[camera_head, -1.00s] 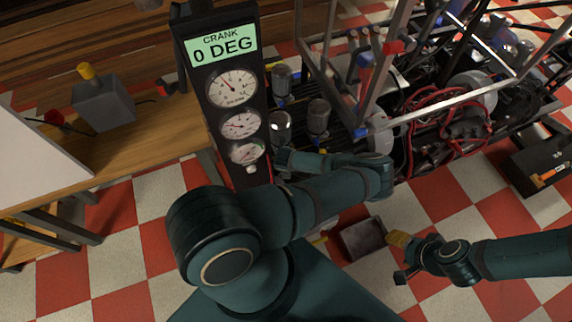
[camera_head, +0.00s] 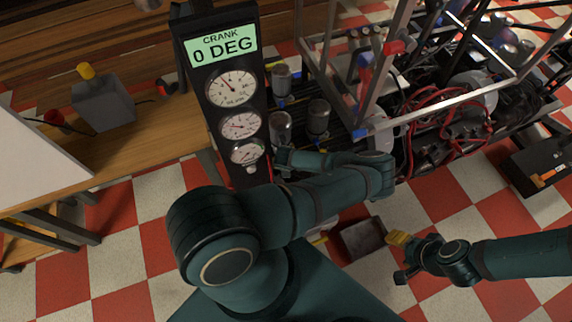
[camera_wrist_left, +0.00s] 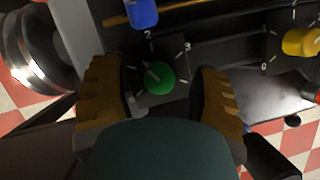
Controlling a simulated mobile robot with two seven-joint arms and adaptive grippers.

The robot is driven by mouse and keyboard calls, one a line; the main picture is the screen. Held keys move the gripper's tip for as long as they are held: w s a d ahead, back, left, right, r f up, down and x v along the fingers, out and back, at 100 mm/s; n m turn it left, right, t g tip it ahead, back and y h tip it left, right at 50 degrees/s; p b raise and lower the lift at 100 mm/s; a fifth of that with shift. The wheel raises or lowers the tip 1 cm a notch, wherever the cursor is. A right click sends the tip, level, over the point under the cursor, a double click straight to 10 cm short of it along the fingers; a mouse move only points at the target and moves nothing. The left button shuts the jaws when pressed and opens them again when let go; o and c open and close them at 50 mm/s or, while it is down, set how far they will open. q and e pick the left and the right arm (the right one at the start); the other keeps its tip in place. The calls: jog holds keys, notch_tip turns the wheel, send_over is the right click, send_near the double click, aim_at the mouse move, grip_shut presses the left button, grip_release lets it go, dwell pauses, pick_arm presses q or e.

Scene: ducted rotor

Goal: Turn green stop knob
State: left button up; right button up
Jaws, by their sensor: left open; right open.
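The green knob (camera_wrist_left: 160,78) sits on a dark panel with white tick marks and numbers around it, in the left wrist view. A pale pointer mark shows at its upper left. My left gripper (camera_wrist_left: 168,95) is open, with one tan finger to each side of the knob and apart from it. In the head view my left arm reaches to the engine rig, and its gripper and the knob are hidden there. My right gripper (camera_head: 398,258) is open and empty, low over the checkered floor.
A yellow knob (camera_wrist_left: 300,42) and a blue part (camera_wrist_left: 141,12) sit near the green knob. The gauge column (camera_head: 240,125) reads CRANK 0 DEG. The engine rig's metal frame (camera_head: 375,85) stands at the right. A dark bin (camera_head: 362,240) lies on the floor by the right gripper.

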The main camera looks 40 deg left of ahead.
pick_arm(q)
notch_tip(320, 180, up, 9)
jog(key=shift+r, duration=0.2)
dwell(0.5)
